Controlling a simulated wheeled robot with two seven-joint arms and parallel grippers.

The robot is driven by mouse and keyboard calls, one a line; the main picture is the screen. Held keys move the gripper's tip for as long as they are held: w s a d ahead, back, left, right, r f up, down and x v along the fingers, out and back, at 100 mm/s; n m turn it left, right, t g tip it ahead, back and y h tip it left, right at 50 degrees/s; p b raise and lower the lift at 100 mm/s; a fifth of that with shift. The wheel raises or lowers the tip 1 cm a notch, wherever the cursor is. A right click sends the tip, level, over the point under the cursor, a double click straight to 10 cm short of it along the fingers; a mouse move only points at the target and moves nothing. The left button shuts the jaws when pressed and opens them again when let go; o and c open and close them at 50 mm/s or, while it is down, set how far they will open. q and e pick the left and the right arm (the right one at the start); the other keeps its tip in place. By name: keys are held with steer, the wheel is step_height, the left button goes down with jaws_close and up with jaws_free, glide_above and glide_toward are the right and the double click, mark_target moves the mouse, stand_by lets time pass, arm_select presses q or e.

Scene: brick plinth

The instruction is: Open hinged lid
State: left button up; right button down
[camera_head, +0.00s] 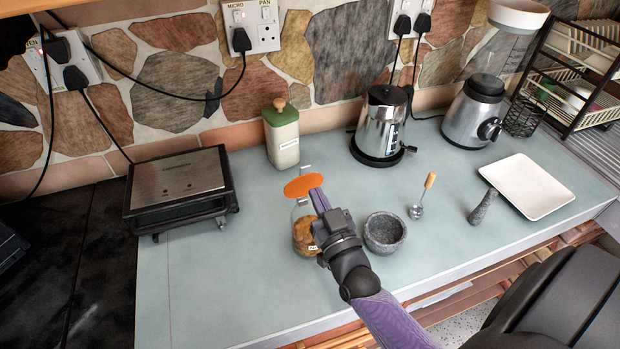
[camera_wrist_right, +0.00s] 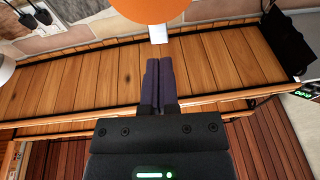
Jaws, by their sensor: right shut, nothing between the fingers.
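A glass jar (camera_head: 303,238) with brown contents and a small label stands on the worktop. Its round orange lid (camera_head: 304,186) shows above the jar, with a pale tab at its far edge; I cannot tell how far the lid is tilted. The lid also fills the top middle of the wrist view (camera_wrist_right: 150,8), with a white tab below it. My right gripper (camera_head: 316,192) is shut and empty, its purple fingertips at the lid's near right edge; I cannot tell if they touch. The arm hides part of the jar. My left gripper is not in view.
A stone mortar (camera_head: 384,234) stands close right of the arm. The pestle (camera_head: 483,207), spoon (camera_head: 421,197) and white plate (camera_head: 527,186) lie farther right. The worktop (camera_head: 230,280) is clear at front left.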

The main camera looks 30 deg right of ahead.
mark_target(305, 167)
steer(key=x, duration=0.4)
steer(key=shift+w, duration=0.1)
steer(key=shift+w+r+p, duration=0.1)
steer(key=shift+r+p, duration=0.2)
steer(key=shift+p, duration=0.2)
steer(key=w+g+p, duration=0.1)
steer(key=p, duration=0.1)
steer(key=w+r+g+p, duration=0.1)
steer(key=p, duration=0.1)
steer(key=shift+d+p, duration=0.2)
steer(key=shift+p, duration=0.1)
steer(key=shift+w+g, duration=0.3)
steer(key=shift+g, duration=0.1)
steer(key=shift+w+d+f, duration=0.1)
steer(key=shift+w, duration=0.2)
steer(key=shift+w+d+f, duration=0.1)
steer(key=shift+w+d, duration=0.05)
steer(key=shift+w, duration=0.8)
